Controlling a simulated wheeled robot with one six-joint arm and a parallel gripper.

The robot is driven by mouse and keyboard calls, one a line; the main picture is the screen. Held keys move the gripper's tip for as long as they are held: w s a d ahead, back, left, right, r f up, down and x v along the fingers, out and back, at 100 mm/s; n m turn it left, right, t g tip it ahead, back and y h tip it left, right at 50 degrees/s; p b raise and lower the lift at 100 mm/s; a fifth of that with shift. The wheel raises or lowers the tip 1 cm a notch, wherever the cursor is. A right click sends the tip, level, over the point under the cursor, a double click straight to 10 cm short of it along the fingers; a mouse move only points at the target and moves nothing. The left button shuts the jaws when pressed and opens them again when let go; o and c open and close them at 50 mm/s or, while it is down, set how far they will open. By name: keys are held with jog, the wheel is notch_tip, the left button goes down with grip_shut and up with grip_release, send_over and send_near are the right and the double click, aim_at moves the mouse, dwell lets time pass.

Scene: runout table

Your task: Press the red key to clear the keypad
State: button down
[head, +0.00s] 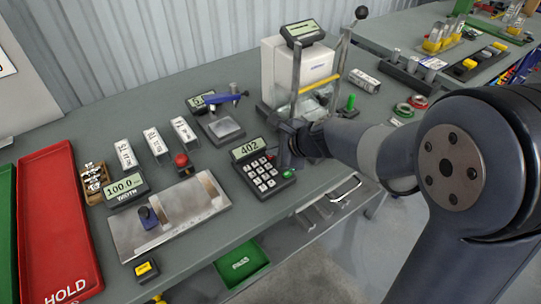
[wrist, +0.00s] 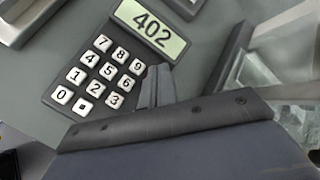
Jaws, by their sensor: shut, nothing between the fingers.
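The keypad (head: 262,172) sits on the grey bench with its display (head: 248,149) reading 402. It also shows in the wrist view, with white number keys (wrist: 104,70) and the display (wrist: 150,26) reading 402. A green key (head: 288,174) shows at its right side in the head view.
A steel plate (head: 160,238) and a red-topped button (head: 182,162) stand left of the keypad. A small scale (head: 219,128) is behind it, and a white machine with a frame (head: 295,72) is at the back. A red HOLD tray (head: 60,215) lies far left.

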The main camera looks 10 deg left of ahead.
jog(key=shift+f, duration=0.3)
jog(key=shift+r, duration=0.15)
dwell(0.3)
jog(key=shift+r+p, duration=0.55)
jog(key=shift+r, duration=0.2)
notch_tip(320, 180, up, 5)
jog(key=p, duration=0.4)
jog(key=shift+d, duration=0.1)
dwell(0.7)
